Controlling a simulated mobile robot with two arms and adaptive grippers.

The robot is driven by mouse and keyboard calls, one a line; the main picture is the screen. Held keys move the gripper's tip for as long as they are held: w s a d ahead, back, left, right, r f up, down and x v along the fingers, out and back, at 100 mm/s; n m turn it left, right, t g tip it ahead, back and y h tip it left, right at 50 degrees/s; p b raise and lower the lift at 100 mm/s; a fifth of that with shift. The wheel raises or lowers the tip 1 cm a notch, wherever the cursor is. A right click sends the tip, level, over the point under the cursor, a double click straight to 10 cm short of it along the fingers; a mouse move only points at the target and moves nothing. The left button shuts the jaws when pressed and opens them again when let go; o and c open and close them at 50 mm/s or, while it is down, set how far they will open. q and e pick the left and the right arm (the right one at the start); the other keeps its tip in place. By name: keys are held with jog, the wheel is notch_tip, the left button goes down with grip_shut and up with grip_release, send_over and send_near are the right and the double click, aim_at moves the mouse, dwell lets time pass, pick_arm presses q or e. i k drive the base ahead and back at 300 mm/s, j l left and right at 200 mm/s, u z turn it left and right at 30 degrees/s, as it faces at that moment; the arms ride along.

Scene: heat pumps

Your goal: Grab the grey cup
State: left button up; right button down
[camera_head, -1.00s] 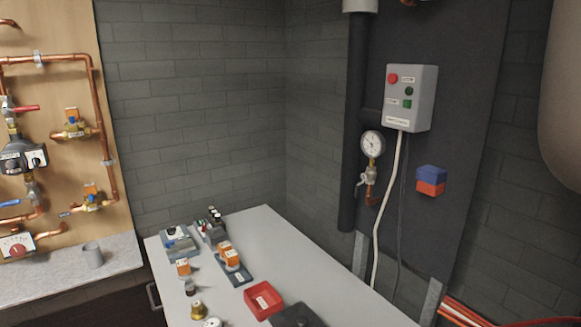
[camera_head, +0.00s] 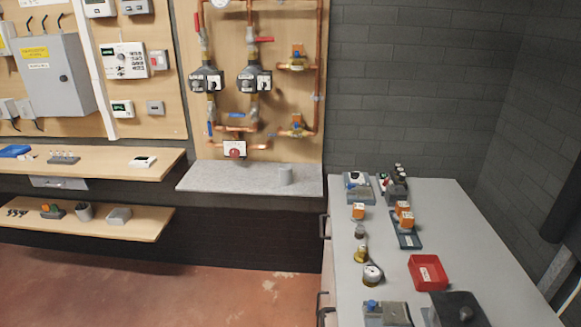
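A grey cup (camera_head: 285,175) stands upright on the grey stone shelf (camera_head: 225,180) below the copper pipe panel, toward the shelf's right end. A second dark grey cup-like container (camera_head: 84,211) stands on the lower wooden shelf at the left, with small things showing at its top. Neither of my grippers is in the head view.
A grey workbench (camera_head: 470,230) at the right carries several small parts, a red tray (camera_head: 428,272) and a dark box (camera_head: 458,308). Wooden shelves (camera_head: 100,162) run along the left wall. The reddish floor (camera_head: 190,290) in front of the shelves is clear.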

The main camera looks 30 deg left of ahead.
aim_at(286, 175)
jog(key=u, duration=1)
jog(key=i+j, duration=0.2)
jog(key=j, duration=0.15)
jog(key=i+j, duration=0.2)
jog(key=j, duration=0.2)
jog(key=i+j, duration=0.2)
jog(key=j, duration=0.15)
jog(key=i+j+z, duration=0.1)
jog(key=j, duration=0.3)
jog(key=i, duration=0.1)
